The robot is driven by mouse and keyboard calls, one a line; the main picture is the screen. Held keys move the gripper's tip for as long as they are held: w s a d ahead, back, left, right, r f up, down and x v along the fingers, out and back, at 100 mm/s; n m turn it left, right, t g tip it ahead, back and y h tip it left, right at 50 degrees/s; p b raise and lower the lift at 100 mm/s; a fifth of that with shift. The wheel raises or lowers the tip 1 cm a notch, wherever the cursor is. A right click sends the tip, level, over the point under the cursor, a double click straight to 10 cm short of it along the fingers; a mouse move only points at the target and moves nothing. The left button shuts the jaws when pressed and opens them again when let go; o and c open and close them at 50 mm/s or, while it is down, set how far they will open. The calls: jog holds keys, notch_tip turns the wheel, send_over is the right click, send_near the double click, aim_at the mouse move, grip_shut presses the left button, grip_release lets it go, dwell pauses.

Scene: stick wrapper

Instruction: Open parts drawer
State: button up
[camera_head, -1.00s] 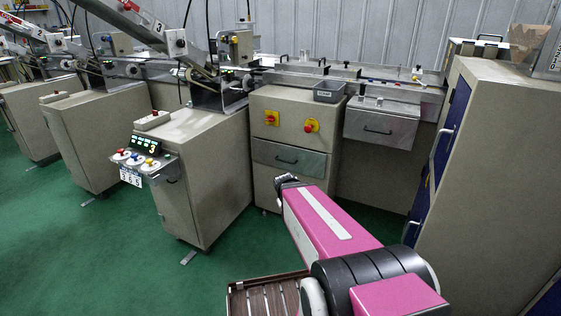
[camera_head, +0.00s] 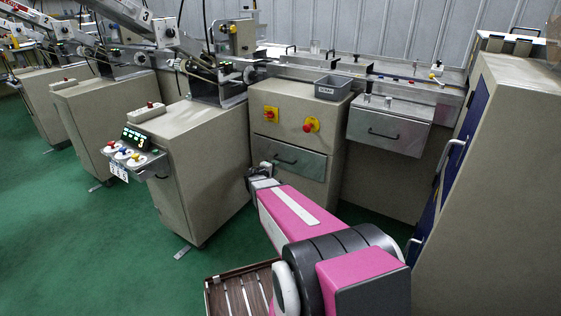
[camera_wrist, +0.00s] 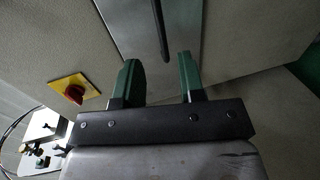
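A metal drawer front (camera_head: 310,165) with a dark bar handle (camera_head: 285,160) is set in the beige middle cabinet and looks shut. In the wrist view the same drawer front (camera_wrist: 185,30) and its handle (camera_wrist: 161,30) lie just ahead of my gripper (camera_wrist: 158,70). My gripper's two green fingers are apart with nothing between them. The handle is roughly in line with the gap, beyond the fingertips, and appears apart from them. In the head view my gripper (camera_head: 260,172) is small and partly hidden by my arm, at the left of the drawer.
A second metal drawer (camera_head: 388,132) hangs to the right under the bench. A grey bin (camera_head: 333,88) stands on the middle cabinet. A red knob on a yellow plate (camera_wrist: 73,90) is beside the drawer. A tall cabinet (camera_head: 490,190) stands right. Green floor is clear at left.

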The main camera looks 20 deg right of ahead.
aim_at(285, 161)
jog(key=x, duration=1)
jog(key=shift+w+d, duration=0.25)
grip_shut()
